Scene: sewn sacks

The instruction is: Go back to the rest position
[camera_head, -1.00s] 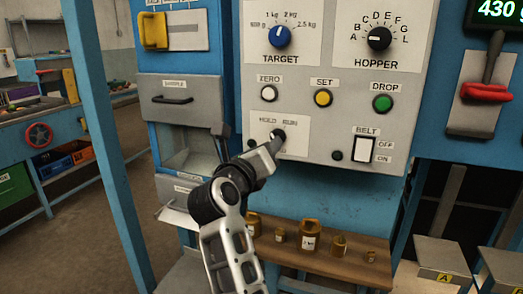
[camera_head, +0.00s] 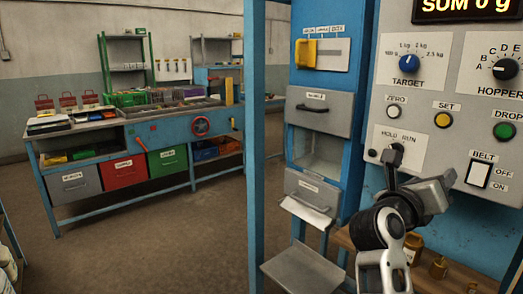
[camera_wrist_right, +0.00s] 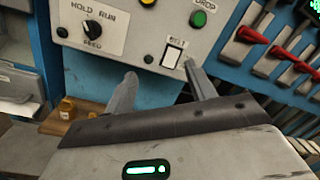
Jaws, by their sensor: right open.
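My right gripper (camera_head: 430,188) is in front of the grey control panel (camera_head: 440,112), below and right of the black HOLD/RUN knob (camera_head: 390,155). In the right wrist view the same gripper (camera_wrist_right: 160,70) has its two fingers spread apart with nothing between them. There the FEED knob (camera_wrist_right: 92,30) lies to the left of the fingers, and the white BELT switch (camera_wrist_right: 173,55) shows beyond the gap between them. I cannot tell how far the fingers are from the panel. My left gripper is not in view.
A blue post (camera_head: 254,150) rises left of the cabinet with the sample drawer (camera_head: 318,112). A workbench (camera_head: 100,125) with coloured bins stands at the left. Open floor (camera_head: 180,240) lies between.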

